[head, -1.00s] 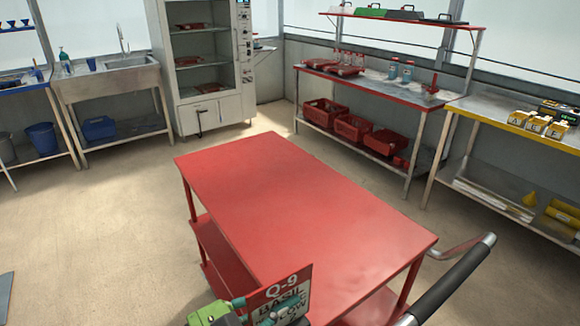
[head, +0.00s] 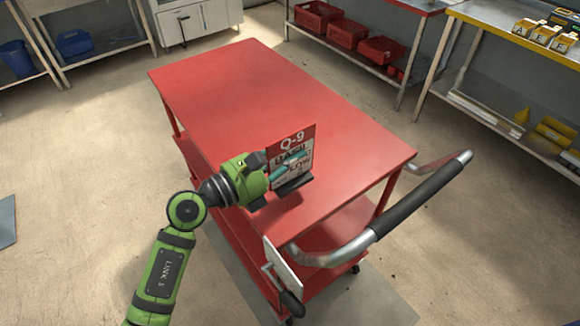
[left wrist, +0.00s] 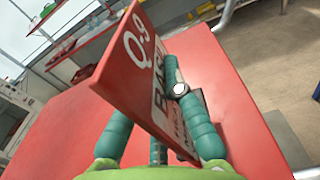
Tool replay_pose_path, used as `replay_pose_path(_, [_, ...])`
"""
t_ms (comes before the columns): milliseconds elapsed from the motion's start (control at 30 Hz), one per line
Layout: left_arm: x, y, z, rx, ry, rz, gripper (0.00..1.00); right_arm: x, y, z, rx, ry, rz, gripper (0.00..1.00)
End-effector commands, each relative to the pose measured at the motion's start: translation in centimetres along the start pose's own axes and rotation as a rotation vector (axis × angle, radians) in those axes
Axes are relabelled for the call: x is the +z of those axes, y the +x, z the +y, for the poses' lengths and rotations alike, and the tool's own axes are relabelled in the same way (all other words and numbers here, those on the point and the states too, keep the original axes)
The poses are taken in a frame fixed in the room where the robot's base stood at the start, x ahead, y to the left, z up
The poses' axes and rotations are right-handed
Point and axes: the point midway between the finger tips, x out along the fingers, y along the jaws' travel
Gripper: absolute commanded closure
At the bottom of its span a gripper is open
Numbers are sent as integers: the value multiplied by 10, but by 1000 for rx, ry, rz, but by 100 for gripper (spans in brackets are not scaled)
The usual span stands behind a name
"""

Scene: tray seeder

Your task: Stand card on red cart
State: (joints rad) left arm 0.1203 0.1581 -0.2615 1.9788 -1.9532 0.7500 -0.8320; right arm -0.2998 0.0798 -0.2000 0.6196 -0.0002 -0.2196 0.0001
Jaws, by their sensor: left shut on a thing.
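The card (head: 296,139) has a red top band marked Q-9 and a white lower part with dark lettering, partly hidden by a finger. My left gripper (head: 287,172) is shut on the card and holds it roughly upright at the near side of the red cart (head: 270,95). In the left wrist view the card (left wrist: 128,62) looks tilted between the teal fingers (left wrist: 165,125), with the cart's red top (left wrist: 225,85) behind it. I cannot tell whether the card's lower edge touches the top. My right gripper is not in view.
The cart's top is otherwise bare. A curved metal handle with a black grip (head: 420,200) sticks out at its right end. A bench with red crates (head: 335,37) stands behind, and a yellow-edged bench (head: 490,80) at the right. The floor on the left is open.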

Motion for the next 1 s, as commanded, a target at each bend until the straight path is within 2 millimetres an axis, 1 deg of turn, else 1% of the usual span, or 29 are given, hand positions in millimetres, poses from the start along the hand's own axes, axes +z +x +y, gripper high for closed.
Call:
replay_pose_path(67, [-5,1,2,0,-2,-1,100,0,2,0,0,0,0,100])
replay_pose_path(200, [-27,1,2,0,-6,0,100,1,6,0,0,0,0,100])
replay_pose_path(300, [-38,1,1,0,-4,-1,100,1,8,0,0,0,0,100])
replay_pose_path(600, [-40,1,1,0,1,-1,100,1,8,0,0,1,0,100])
replay_pose_path(700, [-44,1,1,0,1,-1,100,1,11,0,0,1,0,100])
replay_pose_path(733, [-44,1,1,0,1,0,83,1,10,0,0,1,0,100])
replay_pose_path(767, [-43,1,1,0,0,0,71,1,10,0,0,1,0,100])
replay_pose_path(800, [-43,1,1,0,0,0,67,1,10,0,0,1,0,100])
replay_pose_path(1000, [-43,1,1,0,0,0,67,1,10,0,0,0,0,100])
